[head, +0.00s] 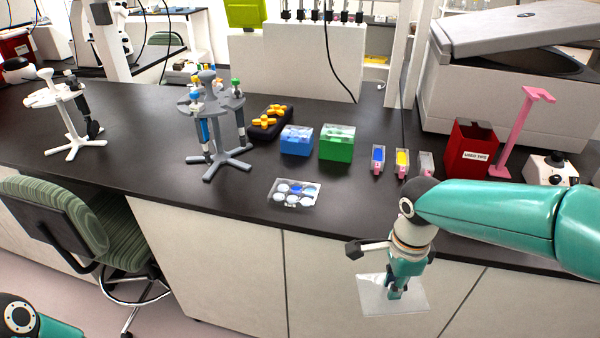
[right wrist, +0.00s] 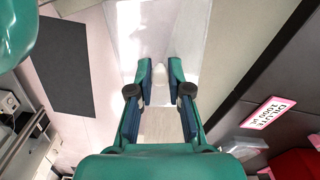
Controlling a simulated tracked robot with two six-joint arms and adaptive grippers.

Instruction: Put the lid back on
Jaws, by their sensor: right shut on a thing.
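The culture plate (head: 294,193) with several round wells lies near the front edge of the dark bench. One well looks blue, and no lid is seen on the plate. My right gripper (head: 396,292) points down in front of the bench edge, to the right of the plate. It is shut on the clear flat lid (head: 417,300), which hangs over the floor clear of the bench. In the right wrist view, the fingers (right wrist: 161,78) close around a pale knob on the see-through lid (right wrist: 193,25). Only a joint of my left arm shows; its gripper is hidden.
Blue (head: 296,140) and green (head: 337,142) boxes stand behind the plate, with a pipette stand (head: 228,166) to its left. Small blue and yellow containers (head: 402,163) and a red tips bin (head: 470,148) stand to the right. A green chair (head: 125,225) is at lower left.

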